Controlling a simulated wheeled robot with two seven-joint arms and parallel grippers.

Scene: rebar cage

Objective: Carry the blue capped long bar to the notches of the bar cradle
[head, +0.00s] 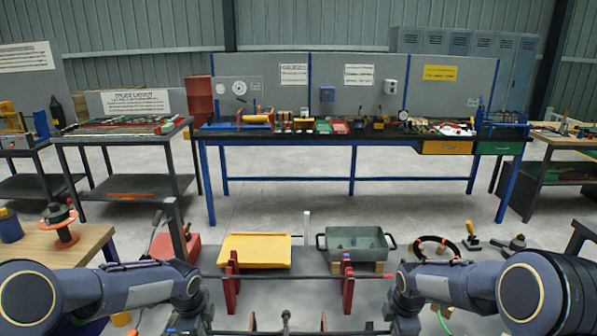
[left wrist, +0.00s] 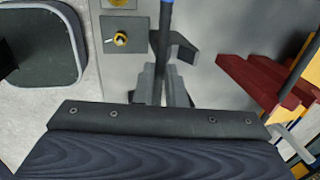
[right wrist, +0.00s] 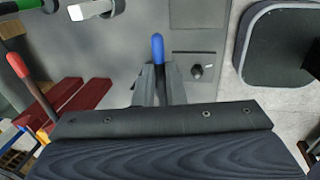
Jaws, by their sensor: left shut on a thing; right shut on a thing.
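The blue capped bar shows its blue end in the right wrist view (right wrist: 157,46) and in the left wrist view (left wrist: 165,25), between the fingers each time. My left gripper (head: 187,326) and my right gripper (head: 405,322) are shut on it near its two ends. In the head view a dark bar (head: 265,332) spans between them, low at the bottom edge. The red cradle stands, left (head: 232,284) and right (head: 348,285), are just beyond my grippers. Another dark bar (head: 290,276) lies across them; its red cap (right wrist: 16,66) shows in the right wrist view.
A yellow tray (head: 254,250) and a grey-green bin (head: 355,245) sit behind the stands. A black ring (head: 436,246) lies at the right. A wooden table (head: 50,245) is at the left. A long workbench (head: 350,134) stands farther back, with open floor before it.

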